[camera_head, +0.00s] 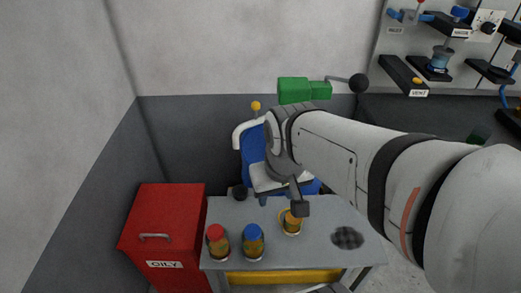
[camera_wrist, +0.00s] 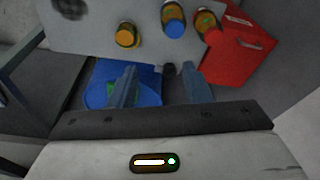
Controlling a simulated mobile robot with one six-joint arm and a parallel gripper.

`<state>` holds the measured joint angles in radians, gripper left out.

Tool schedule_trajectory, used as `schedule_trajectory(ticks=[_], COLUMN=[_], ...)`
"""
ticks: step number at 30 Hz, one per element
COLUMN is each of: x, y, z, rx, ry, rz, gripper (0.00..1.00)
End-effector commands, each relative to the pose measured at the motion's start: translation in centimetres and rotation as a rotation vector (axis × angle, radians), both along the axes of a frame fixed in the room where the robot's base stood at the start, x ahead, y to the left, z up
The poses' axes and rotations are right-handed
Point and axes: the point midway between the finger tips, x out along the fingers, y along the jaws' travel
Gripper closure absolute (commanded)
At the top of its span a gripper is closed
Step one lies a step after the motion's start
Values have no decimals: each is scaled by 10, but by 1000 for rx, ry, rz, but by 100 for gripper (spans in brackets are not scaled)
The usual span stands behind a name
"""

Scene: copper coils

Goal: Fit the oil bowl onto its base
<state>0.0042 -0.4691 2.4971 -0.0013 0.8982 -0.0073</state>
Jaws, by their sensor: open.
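A small amber-yellow container (camera_head: 291,222), which may be the oil bowl, stands on the grey table (camera_head: 325,254). It also shows in the wrist view (camera_wrist: 127,35). In the head view, a dark finger of my gripper (camera_head: 300,204) partly covers it. In the wrist view my gripper (camera_wrist: 160,82) is open, with its two fingers apart and nothing held between them. A dark knob-like part (camera_wrist: 168,70) shows beyond the gap. I cannot tell which thing is the base.
A red-lidded jar (camera_head: 217,241) and blue-lidded jar (camera_head: 253,243) stand on the table, left of the amber container. A dark checked patch (camera_head: 347,237) lies right. A red OILY bin (camera_head: 166,225) stands left. Behind are a blue body (camera_head: 251,147) and green block (camera_head: 293,90).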

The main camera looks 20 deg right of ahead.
Motion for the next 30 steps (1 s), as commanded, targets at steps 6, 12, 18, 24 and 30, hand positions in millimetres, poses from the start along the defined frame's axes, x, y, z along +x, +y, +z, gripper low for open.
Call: schedule_trajectory(ticks=[6, 12, 18, 24, 30], x=[31, 77, 108, 119, 120], y=[-16, -56, -94, -113, -115], z=[-64, -160, -239, -274, -295], rx=[-11, -16, -8, -1, -1], ry=[52, 132, 190, 214, 217], rz=[1, 9, 22, 30, 32], gripper=[37, 21, 17, 17, 17])
